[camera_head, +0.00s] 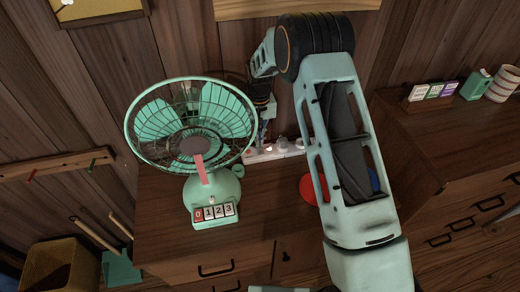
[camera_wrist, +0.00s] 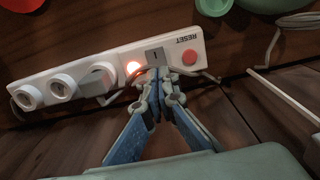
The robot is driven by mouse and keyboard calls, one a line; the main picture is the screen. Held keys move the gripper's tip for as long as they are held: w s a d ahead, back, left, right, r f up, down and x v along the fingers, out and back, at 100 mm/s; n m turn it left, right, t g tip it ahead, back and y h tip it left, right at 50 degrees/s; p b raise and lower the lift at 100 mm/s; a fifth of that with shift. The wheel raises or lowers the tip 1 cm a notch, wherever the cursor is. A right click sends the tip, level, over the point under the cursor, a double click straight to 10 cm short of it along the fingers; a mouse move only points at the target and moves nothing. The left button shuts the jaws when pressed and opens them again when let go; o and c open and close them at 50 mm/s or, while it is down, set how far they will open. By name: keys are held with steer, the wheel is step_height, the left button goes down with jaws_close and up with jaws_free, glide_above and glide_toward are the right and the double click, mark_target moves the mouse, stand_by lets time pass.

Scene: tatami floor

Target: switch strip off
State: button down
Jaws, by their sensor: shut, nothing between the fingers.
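The white power strip (camera_wrist: 110,66) lies across the upper part of the wrist view, with several round sockets at its left. The strip (camera_head: 257,156) also shows in the head view on the cabinet top by the wall, below my gripper (camera_head: 263,137), partly hidden by my arm.
A green fan (camera_head: 191,125) with numbered buttons (camera_head: 214,212) stands left of the strip. A red round thing (camera_head: 308,189) lies partly behind my arm. A cable (camera_wrist: 298,22) lies beside the strip's right end. Dark wood wall stands behind.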

steer(key=shift+f+b, duration=0.5)
steer(key=shift+f, duration=0.3)
steer(key=shift+r, duration=0.1)
steer(key=shift+r+p, duration=1.7)
steer(key=shift+r, duration=1.75)
